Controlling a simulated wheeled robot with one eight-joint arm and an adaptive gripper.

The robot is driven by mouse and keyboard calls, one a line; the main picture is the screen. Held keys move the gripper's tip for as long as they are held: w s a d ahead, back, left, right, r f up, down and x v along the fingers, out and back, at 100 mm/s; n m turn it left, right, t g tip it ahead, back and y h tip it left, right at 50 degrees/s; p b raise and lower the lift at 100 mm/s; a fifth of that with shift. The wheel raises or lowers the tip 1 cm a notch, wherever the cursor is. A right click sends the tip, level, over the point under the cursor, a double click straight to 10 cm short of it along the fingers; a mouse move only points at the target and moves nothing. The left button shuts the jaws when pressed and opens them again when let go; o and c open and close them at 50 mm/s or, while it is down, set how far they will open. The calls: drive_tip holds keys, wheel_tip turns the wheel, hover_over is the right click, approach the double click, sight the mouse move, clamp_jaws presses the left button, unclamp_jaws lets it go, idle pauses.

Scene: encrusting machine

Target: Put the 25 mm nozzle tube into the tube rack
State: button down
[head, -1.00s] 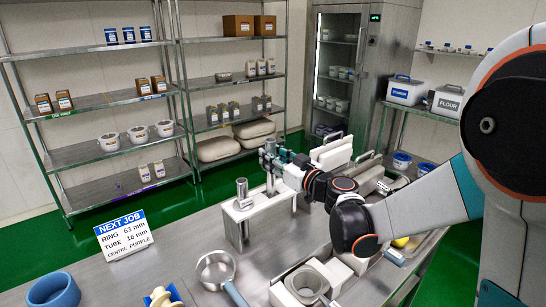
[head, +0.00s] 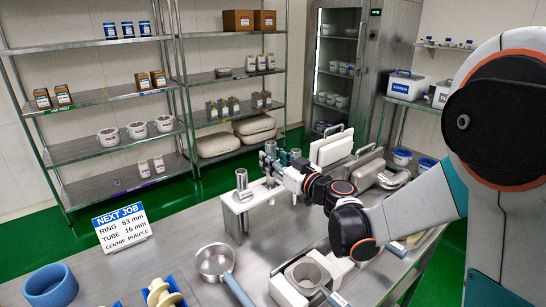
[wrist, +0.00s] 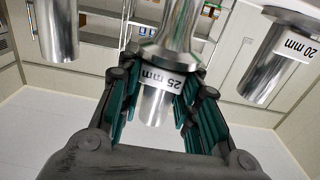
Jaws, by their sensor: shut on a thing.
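The 25 mm nozzle tube (wrist: 155,100) is a shiny metal tube with a flared collar and a white label, upside down in the wrist view. My gripper (wrist: 155,112) is shut on it, with teal fingers on both sides. In the head view my gripper (head: 272,166) is over the white tube rack (head: 238,206). One metal tube (head: 242,180) stands at the rack's left end. In the wrist view a tube labelled 20 mm (wrist: 277,62) is to the right and another metal tube (wrist: 57,30) to the left. I cannot tell whether the held tube is seated.
A pan (head: 215,262), a blue ring (head: 50,287) and a job sign (head: 121,228) are on the steel table left of my arm. Pale machine parts (head: 330,148) stand close behind my gripper.

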drive_tip(key=shift+f, duration=2.65)
drive_tip(key=c, duration=0.9)
unclamp_jaws()
drive_tip(key=shift+o, duration=0.2)
drive_tip(key=shift+s+d, duration=0.1)
drive_tip(key=shift+s, duration=0.05)
drive_tip(key=v, duration=0.7)
drive_tip(key=shift+s, duration=0.1)
